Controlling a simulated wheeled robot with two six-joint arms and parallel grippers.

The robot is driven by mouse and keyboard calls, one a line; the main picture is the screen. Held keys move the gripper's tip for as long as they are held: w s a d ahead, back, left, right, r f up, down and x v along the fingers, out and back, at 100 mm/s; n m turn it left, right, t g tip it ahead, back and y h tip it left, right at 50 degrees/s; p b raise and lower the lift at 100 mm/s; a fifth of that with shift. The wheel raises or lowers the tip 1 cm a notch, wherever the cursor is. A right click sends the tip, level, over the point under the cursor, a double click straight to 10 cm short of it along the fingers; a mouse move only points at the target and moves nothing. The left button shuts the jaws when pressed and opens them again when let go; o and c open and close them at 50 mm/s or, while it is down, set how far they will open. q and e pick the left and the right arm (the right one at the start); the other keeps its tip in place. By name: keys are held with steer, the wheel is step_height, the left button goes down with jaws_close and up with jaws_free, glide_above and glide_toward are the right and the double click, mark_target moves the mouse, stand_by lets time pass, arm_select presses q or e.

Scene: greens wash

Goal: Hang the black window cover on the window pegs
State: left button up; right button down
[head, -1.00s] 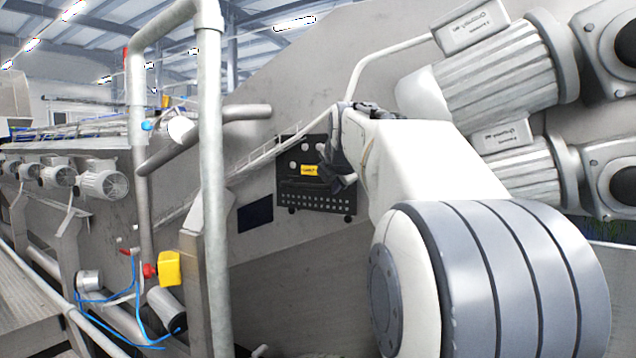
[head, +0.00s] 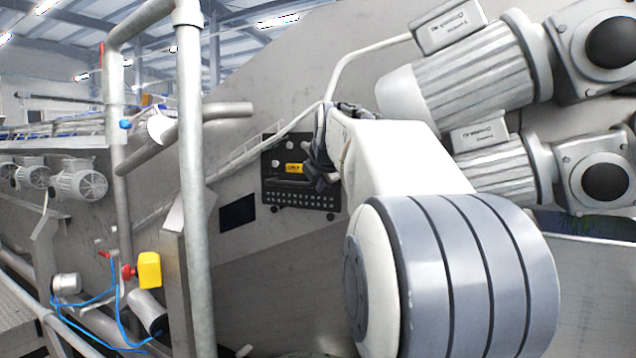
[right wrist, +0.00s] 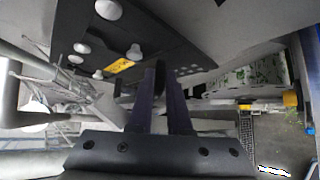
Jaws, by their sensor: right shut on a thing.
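The black window cover (head: 272,197) is a dark panel with a yellow label, rows of small holes and pale round spots. It is close to the sloping grey machine wall; whether it touches the wall I cannot tell. My right gripper (head: 318,168) is at its right part, shut on it. In the right wrist view the fingers (right wrist: 160,98) are close together against the dark cover (right wrist: 150,25). Several pale round knobs (right wrist: 134,52) show at the cover; whether these are the window pegs is unclear. My left gripper is not in view.
A small dark rectangle (head: 237,212) is on the wall, left of the cover. A vertical grey pipe (head: 193,200) and a yellow box (head: 149,270) stand further left. Large motors (head: 470,60) jut out at upper right. A green-and-white patch (right wrist: 250,78) shows in the wrist view.

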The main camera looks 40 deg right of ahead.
steer(key=shift+f, duration=0.15)
stand_by(0.3)
steer(key=shift+f+b, duration=1.35)
steer(key=shift+b, duration=0.05)
steer(key=shift+f, duration=0.1)
steer(key=shift+f+b, duration=0.8)
steer(key=shift+b, duration=0.25)
steer(key=c, duration=0.8)
jaws_free()
